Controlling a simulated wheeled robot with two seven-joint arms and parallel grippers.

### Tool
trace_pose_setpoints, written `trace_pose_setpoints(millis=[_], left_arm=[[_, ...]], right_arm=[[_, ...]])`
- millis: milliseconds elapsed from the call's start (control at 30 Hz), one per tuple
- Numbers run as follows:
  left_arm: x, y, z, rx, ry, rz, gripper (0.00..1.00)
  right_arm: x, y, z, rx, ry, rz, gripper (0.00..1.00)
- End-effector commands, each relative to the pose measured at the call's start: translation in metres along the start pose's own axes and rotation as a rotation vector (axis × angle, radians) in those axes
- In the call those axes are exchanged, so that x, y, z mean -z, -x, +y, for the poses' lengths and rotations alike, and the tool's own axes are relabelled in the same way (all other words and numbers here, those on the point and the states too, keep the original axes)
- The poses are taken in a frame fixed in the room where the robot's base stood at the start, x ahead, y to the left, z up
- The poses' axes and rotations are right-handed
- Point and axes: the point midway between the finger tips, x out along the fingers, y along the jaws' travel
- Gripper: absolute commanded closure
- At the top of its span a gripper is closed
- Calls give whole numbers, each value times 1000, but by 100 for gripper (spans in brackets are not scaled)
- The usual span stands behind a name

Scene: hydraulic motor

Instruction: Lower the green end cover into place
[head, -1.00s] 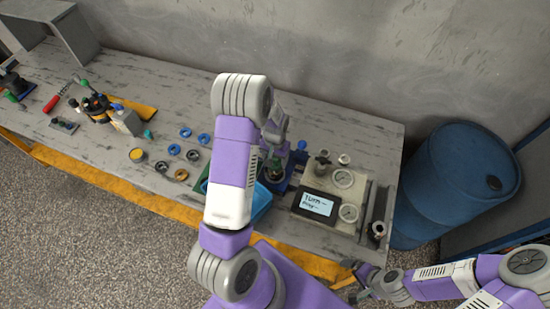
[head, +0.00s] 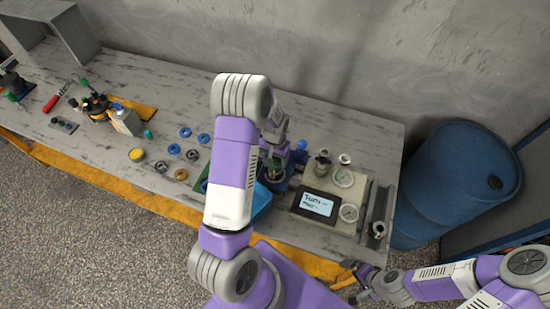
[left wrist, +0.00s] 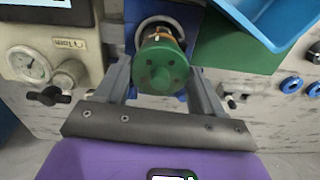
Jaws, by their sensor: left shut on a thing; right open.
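The green end cover (left wrist: 160,72) is a round disc with small holes, seen face-on in the left wrist view. My left gripper (left wrist: 160,65) is shut on it, with one finger at each side. Behind the cover are a coppery part (left wrist: 158,36) and a pale ring in a blue fixture (left wrist: 183,18). The cover hides most of the motor body, so I cannot tell whether it is seated. In the head view my left gripper (head: 277,166) is over the blue fixture, partly hidden by my arm. My right gripper (head: 361,284) is open and empty off the front edge.
A gauge box with a screen (head: 322,203) stands right of the fixture. A blue bin (head: 262,200) lies close at its left. Several blue and dark rings (head: 192,155) lie further left. A blue barrel (head: 455,185) stands beyond the table's right end.

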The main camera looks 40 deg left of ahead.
Motion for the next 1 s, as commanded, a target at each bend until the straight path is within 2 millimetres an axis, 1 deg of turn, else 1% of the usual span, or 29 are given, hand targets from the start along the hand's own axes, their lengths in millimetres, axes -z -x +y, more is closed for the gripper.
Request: trace_pose_setpoints(millis=[533,900,933,1000], left_arm=[[0,-9,0,0,0,1,75],[0,-9,0,0,0,1,75],[0,-9,0,0,0,1,29],[0,-9,0,0,0,1,18]], right_arm=[[0,-8,3,0,0,0,0],[0,-9,3,0,0,0,0],[0,-9,3,0,0,0,0],[0,-9,3,0,0,0,0]])
